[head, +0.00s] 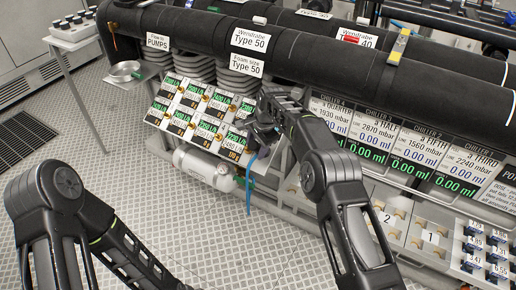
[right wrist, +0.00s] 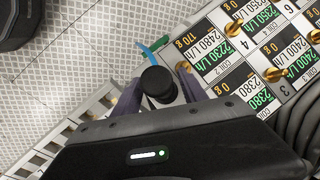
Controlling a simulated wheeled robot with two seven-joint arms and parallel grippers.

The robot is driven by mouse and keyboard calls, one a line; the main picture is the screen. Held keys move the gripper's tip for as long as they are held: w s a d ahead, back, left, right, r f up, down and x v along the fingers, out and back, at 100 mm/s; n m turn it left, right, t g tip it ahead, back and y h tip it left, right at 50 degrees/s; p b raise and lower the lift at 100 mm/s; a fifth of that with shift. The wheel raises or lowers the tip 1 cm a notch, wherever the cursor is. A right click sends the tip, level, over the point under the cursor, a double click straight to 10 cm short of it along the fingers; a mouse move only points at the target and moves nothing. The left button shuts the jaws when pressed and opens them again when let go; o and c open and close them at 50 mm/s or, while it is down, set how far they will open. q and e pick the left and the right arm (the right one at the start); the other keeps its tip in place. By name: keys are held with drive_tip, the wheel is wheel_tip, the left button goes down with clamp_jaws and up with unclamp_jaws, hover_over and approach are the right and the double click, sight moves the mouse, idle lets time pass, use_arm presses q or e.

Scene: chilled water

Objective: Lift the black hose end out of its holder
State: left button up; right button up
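The black hose end (right wrist: 158,85) shows in the right wrist view as a round dark cap, with a blue hose (right wrist: 155,46) beside it. My right gripper (right wrist: 160,82) has one finger on each side of the cap. The gaps are too small to tell whether the fingers touch it. In the head view my right gripper (head: 262,132) is at the right edge of the coil panel, and the blue hose (head: 249,180) hangs below it. The gripper hides the hose end and its holder there. My left gripper is out of view; only my left arm shows.
The tilted coil panel (head: 204,112) with brass knobs lies close to my right gripper. Thick black pipes (head: 330,62) run behind it. A white cylinder (head: 203,169) is below the panel. A metal bowl (head: 125,71) stands at the left. The floor in front is clear.

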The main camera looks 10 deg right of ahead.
clamp_jaws()
idle(0.3)
drive_tip(key=shift+r, duration=0.1)
idle(0.4)
drive_tip(key=shift+s+a+r, duration=0.35)
drive_tip(key=shift+r, duration=0.25)
drive_tip(key=s+a+r, duration=0.4)
drive_tip(key=s+r, duration=0.1)
drive_tip(key=r, duration=0.3)
drive_tip(key=s+a+b, duration=0.2)
drive_tip(key=s+a, duration=0.6)
drive_tip(key=s, duration=0.3)
drive_tip(key=shift+s+a+b, duration=0.15)
drive_tip(key=shift+s+b, duration=0.05)
drive_tip(key=shift+b, duration=0.1)
